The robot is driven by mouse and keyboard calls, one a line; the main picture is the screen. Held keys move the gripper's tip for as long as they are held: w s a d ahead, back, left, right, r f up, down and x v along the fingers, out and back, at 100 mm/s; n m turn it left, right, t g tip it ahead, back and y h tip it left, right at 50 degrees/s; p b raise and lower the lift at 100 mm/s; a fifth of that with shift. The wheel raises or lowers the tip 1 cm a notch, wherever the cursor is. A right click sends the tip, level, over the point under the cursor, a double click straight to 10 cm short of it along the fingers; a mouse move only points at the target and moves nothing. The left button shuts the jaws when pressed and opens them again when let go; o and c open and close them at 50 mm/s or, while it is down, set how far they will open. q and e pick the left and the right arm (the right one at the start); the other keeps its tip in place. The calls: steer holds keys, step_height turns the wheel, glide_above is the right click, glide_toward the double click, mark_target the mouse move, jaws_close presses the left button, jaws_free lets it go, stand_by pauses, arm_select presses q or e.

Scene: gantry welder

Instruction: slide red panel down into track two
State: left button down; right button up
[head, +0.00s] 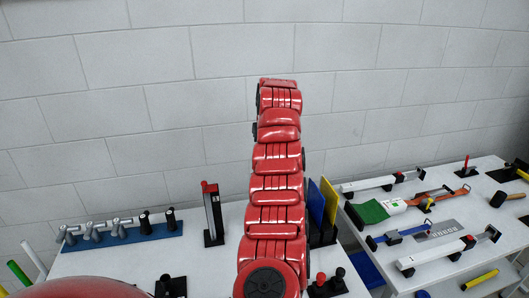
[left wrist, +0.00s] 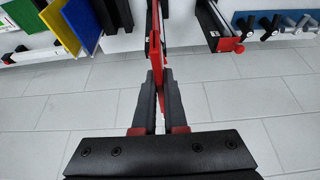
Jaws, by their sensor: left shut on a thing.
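In the left wrist view my left gripper (left wrist: 158,82) is shut on the red panel (left wrist: 155,48), which shows nearly edge-on between the fingertips. In the head view my own red arm hides this gripper and the red panel. A blue panel (head: 316,203) and a yellow panel (head: 329,202) stand upright side by side in a black rack (head: 326,238) just right of my arm. The blue panel (left wrist: 77,22) and yellow panel (left wrist: 60,30) also show at upper left in the left wrist view. I cannot tell which track the red panel lines up with. My right gripper is not in view.
A black stand with a red top (head: 212,215) is left of my arm. A blue rack of grey and black tools (head: 120,236) lies farther left.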

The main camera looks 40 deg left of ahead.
arm_select(q)
step_height(320, 180, down, 22)
steer(key=b, duration=1.8)
steer(key=c, duration=0.9)
jaws_free()
stand_by(1.9)
steer(key=b+v, duration=0.1)
steer(key=v, duration=0.9)
steer(key=shift+d+r, duration=0.25)
steer(key=shift+r, duration=0.15)
steer(key=p+v, duration=0.5)
steer(key=v, duration=0.1)
steer(key=shift+r, duration=0.3)
steer(key=shift+s, duration=0.1)
